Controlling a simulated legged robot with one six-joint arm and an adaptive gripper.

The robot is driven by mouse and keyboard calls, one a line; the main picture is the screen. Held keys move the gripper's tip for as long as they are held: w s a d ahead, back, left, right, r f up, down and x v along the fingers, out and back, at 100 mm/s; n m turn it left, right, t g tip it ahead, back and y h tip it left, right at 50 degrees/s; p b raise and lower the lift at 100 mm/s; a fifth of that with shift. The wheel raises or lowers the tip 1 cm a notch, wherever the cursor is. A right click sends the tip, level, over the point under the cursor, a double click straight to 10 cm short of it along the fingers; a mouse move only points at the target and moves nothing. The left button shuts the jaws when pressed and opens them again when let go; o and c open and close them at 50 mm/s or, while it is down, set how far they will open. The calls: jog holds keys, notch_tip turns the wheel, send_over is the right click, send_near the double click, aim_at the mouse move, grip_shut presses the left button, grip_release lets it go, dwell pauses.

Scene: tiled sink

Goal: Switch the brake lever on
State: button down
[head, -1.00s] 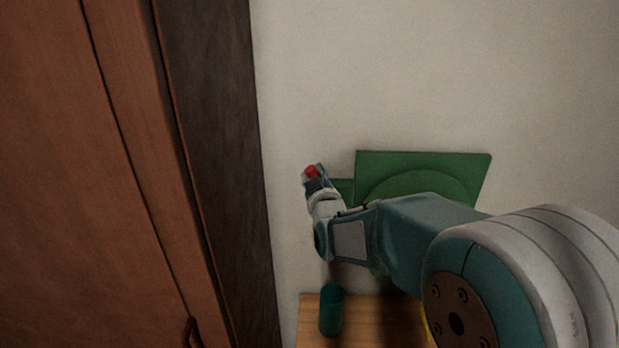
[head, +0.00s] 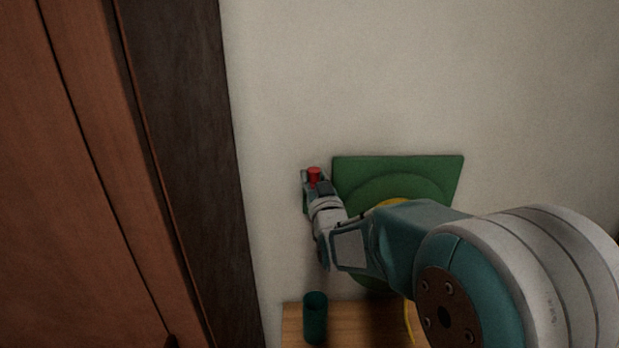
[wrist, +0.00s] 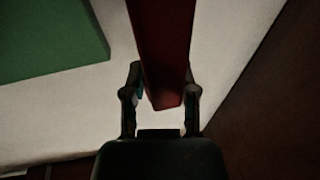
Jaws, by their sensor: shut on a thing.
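The brake lever's red handle (head: 314,174) shows at the left of a green base plate (head: 398,172) on the pale wall. In the wrist view the red handle (wrist: 163,45) is a long dark-red bar coming down between my fingers, with a corner of green plate (wrist: 45,40) at upper left. My gripper (head: 316,182) is shut on the red handle, with one finger on each side of it (wrist: 163,76). My arm hides the lower right of the plate and most of the lever's pivot.
A brown wooden cabinet (head: 80,180) with a dark side panel (head: 185,130) stands close on the left. A dark green cup (head: 315,318) stands on a wooden surface (head: 292,325) below. A thin yellow thing (head: 408,320) shows beside my arm. The wall above is clear.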

jog(key=shift+r, duration=0.35)
jog(key=shift+c, duration=1.9)
grip_release()
jog(key=shift+f, duration=0.15)
jog(key=shift+f, duration=0.1)
jog(key=v, duration=1.2)
jog(key=shift+d+f, duration=0.1)
